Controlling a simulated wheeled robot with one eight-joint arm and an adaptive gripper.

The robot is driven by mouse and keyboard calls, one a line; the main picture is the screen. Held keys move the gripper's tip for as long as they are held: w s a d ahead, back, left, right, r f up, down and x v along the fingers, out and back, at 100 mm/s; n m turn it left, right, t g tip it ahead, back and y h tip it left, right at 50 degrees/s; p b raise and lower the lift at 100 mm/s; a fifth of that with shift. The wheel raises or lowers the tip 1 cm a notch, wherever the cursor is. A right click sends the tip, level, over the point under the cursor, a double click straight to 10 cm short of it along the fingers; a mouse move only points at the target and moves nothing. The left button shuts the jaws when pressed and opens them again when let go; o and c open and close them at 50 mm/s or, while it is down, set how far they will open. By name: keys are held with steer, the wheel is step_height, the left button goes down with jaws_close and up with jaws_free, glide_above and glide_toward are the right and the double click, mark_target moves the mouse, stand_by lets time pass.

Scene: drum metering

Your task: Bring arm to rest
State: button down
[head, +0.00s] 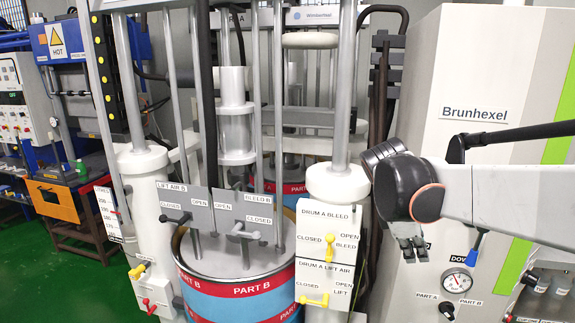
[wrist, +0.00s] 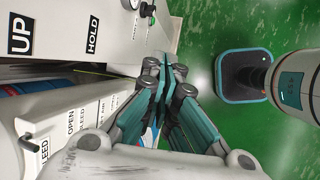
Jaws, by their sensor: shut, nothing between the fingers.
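My gripper (head: 411,247) hangs at the end of my arm on the right of the head view, in front of the white Brunhexel cabinet (head: 470,75). It points down and holds nothing. In the wrist view my gripper (wrist: 165,62) has its fingers together, with the green floor beyond them. The fingers appear apart from the panels and handles around them. My arm reaches in from the right edge of the head view.
The drum (head: 240,290) labelled PART B stands left of my gripper. Yellow-handled valves (head: 329,240) sit on the Drum A panel between them. A pressure gauge (head: 457,281) is below my arm. Open green floor (head: 70,265) lies at left.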

steer(key=s+a+f+m+t+y+b, duration=0.2)
steer(key=s+a+f+m+t+b, duration=0.1)
steer(key=s+f+m+b, duration=0.4)
steer(key=s+a+f+m+t+y+b, duration=0.2)
steer(key=s+a+f+m+b, duration=0.4)
steer(key=s+f, duration=0.3)
step_height(320, 180, down, 4)
steer(key=shift+s+r+m+t+y+b, duration=0.1)
steer(key=shift+s+m+t+y+b, duration=0.1)
steer(key=shift+m+t+y+b, duration=0.3)
